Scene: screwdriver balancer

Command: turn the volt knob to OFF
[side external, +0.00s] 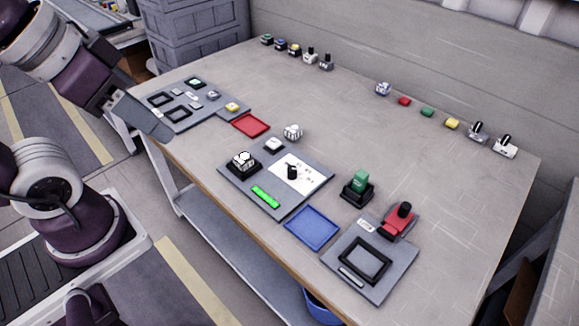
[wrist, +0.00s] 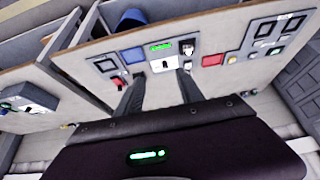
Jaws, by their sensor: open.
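A black knob (side external: 292,172) stands on a white plate (side external: 314,174) on the middle grey panel (side external: 293,209). I take it for the volt knob; its markings are too small to read. In the wrist view the white plate (wrist: 157,66) lies beyond and between my fingertips, with a small dark knob (wrist: 164,64) on it. My gripper (wrist: 159,77) is open and empty, its two dark fingers spread apart. In the side view my gripper (side external: 150,118) is at the table's left edge, well apart from the knob.
On the middle panel are a green bar (side external: 266,196) and a black-based button (side external: 243,163). A red tray (side external: 250,125) and blue tray (side external: 312,227) lie either side. A green block (side external: 360,181) and red part (side external: 396,224) stand right.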

